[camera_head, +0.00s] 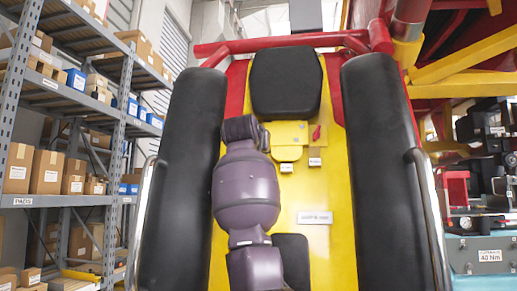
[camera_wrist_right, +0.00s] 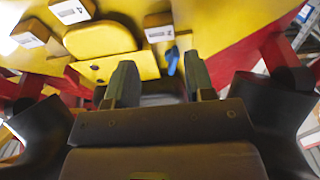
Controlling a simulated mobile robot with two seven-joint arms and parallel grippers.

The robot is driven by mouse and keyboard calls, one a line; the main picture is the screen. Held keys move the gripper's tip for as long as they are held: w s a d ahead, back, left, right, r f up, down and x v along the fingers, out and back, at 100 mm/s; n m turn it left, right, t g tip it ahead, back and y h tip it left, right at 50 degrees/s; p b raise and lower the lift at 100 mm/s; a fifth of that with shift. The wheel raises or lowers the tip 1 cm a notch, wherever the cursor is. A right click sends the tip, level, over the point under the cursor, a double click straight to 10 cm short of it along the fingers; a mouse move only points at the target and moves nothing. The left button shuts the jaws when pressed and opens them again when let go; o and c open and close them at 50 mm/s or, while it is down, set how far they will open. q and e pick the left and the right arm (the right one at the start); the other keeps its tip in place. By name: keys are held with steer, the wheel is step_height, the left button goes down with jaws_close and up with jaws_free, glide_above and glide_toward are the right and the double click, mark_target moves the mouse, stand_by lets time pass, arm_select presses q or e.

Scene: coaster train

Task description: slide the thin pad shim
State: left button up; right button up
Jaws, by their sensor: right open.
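In the right wrist view my right gripper (camera_wrist_right: 160,84) is open, its two dark fingers apart with nothing visibly held between them. Just beyond the fingers are a rounded yellow block (camera_wrist_right: 100,40), a small blue piece (camera_wrist_right: 172,60) and a white tag (camera_wrist_right: 160,34) on a yellow part. Two more white tags, one marked 4 (camera_wrist_right: 70,11), are at the upper left. In the head view a yellow bracket (camera_head: 289,135) with a red lever (camera_head: 317,133) is on the seat's yellow back panel. I cannot tell which piece is the thin pad shim. My left gripper is not in view.
Long black pads (camera_head: 185,160) and (camera_head: 382,150) flank the yellow panel, with a black headrest (camera_head: 286,82) above. My purple arm covers part of the panel. Shelving with boxes (camera_head: 47,172) is at the left; a teal case (camera_head: 485,256) is at the lower right.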

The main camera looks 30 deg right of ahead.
steer(key=p+x, duration=0.2)
steer(key=x, duration=0.4)
steer(key=shift+c, duration=0.3)
jaws_close()
steer(key=f+b, duration=0.1)
steer(key=f, duration=0.1)
steer(key=f+b, duration=0.1)
steer(key=f, duration=0.1)
steer(key=shift+s+a+b, duration=0.15)
steer(key=shift+a+b, duration=0.1)
steer(key=shift+b, duration=0.05)
